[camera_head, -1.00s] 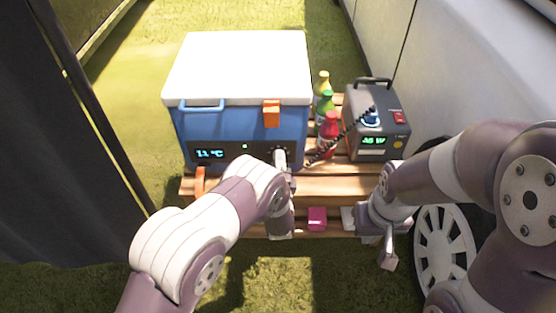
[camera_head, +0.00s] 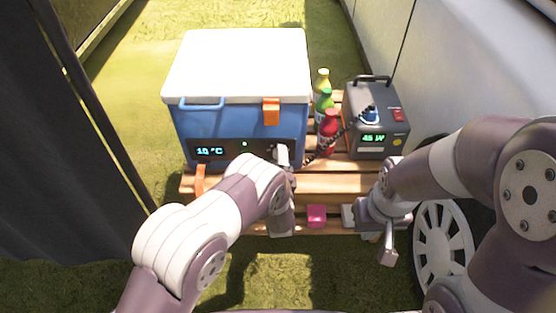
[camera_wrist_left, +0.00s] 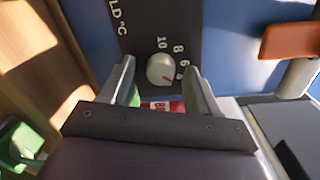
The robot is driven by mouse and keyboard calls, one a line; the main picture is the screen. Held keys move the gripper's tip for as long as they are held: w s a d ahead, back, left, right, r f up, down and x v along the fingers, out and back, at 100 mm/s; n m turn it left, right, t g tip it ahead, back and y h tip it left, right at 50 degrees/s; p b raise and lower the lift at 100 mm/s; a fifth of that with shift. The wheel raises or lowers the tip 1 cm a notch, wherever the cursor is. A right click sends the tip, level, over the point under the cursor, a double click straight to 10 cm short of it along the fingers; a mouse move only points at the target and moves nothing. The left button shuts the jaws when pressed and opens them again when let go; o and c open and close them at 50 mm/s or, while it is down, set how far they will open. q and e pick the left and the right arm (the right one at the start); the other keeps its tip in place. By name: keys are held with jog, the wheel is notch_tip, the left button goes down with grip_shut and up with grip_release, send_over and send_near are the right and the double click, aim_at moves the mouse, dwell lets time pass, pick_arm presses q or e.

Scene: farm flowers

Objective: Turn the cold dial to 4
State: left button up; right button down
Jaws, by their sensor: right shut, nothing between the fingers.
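The blue cooler (camera_head: 240,120) with a white lid has a dark front panel whose display (camera_head: 209,151) reads 10 °C. The cold dial (camera_wrist_left: 160,69) is a round white knob with numbers 10, 8, 6 and 4 beside it in the left wrist view. My right gripper (camera_head: 388,256) is shut and empty, right of the cooler.
The cooler stands on a slatted wooden table (camera_head: 335,184). A grey power box (camera_head: 370,140) showing 45 W and several bottles (camera_head: 328,130) stand right of it. A pink block (camera_head: 317,215) lies near the front edge. A vehicle wheel (camera_head: 440,250) is at right.

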pick_arm(q)
jog(key=s+p, duration=0.4)
jog(key=s, duration=0.8)
jog(key=shift+s+d+r, duration=0.15)
jog(key=shift+s+r, duration=0.15)
jog(key=shift+s, duration=0.05)
